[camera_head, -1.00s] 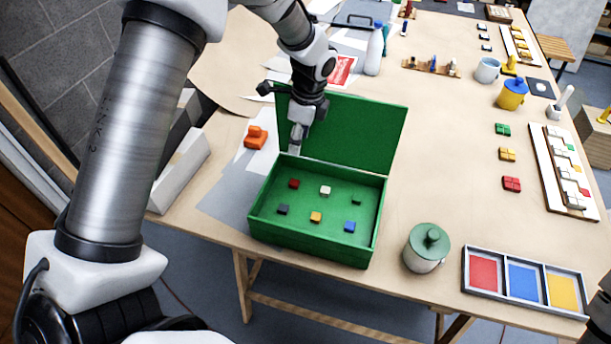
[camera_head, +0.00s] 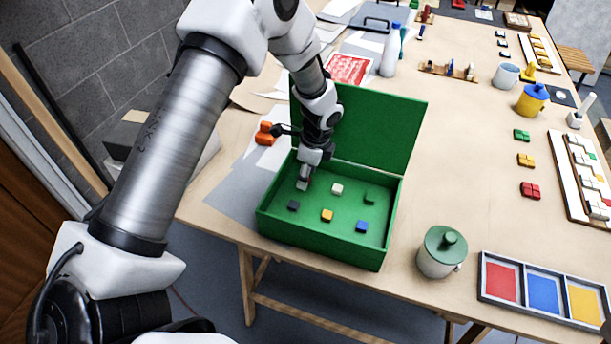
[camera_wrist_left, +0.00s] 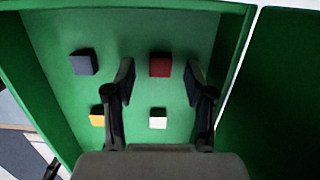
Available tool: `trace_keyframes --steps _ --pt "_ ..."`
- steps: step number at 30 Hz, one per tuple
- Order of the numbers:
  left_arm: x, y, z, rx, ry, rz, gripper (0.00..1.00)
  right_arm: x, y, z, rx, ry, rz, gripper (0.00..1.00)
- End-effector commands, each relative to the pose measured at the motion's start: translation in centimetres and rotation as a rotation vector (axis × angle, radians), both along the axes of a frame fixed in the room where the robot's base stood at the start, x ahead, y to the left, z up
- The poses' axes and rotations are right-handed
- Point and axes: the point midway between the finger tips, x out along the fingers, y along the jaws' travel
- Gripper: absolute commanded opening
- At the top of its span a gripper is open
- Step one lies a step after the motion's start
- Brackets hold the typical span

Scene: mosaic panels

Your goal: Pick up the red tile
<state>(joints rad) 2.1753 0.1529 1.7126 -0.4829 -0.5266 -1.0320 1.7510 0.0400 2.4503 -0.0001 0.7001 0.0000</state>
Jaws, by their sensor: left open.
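The red tile (camera_wrist_left: 160,66) lies on the floor of the open green box (camera_head: 318,242). It shows in the left wrist view between and just beyond my two fingertips; in the head view my gripper mostly hides it. My left gripper (camera_head: 304,183) is inside the box, fingers pointing down, open and empty. In the left wrist view its fingers (camera_wrist_left: 157,84) stand apart on either side of the red tile's line. Whether they touch the box floor I cannot tell. My right gripper is not in view.
A white tile (camera_head: 337,189), green tile (camera_head: 370,198), dark tile (camera_head: 293,205), yellow-orange tile (camera_head: 327,215) and blue tile (camera_head: 361,226) lie around it. The box's raised lid (camera_head: 385,130) stands behind. A lidded jar (camera_head: 440,255) and colour tray (camera_head: 540,297) are to the right.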

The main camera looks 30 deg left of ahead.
Motion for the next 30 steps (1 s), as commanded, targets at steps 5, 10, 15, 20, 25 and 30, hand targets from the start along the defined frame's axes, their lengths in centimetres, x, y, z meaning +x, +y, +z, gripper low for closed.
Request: trace_keyframes --steps 5,10,15,20,25,30 --pt "0.0 0.1 -0.8 0.0 -0.002 0.0 0.54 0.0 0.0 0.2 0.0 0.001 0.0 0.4" --pt "0.0 0.1 -0.8 0.0 -0.002 0.0 0.29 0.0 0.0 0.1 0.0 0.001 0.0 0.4" --pt "0.0 0.1 -0.8 0.0 -0.001 0.0 0.05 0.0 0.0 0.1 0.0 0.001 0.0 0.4" --pt "0.0 0.1 -0.8 0.0 -0.001 0.0 0.05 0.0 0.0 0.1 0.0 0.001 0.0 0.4" --pt "0.1 0.1 -0.2 0.0 -0.004 0.0 0.05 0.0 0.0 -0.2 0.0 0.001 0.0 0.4" --pt "0.2 0.1 3.1 0.0 -0.008 0.0 0.05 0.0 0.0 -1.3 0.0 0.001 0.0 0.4"
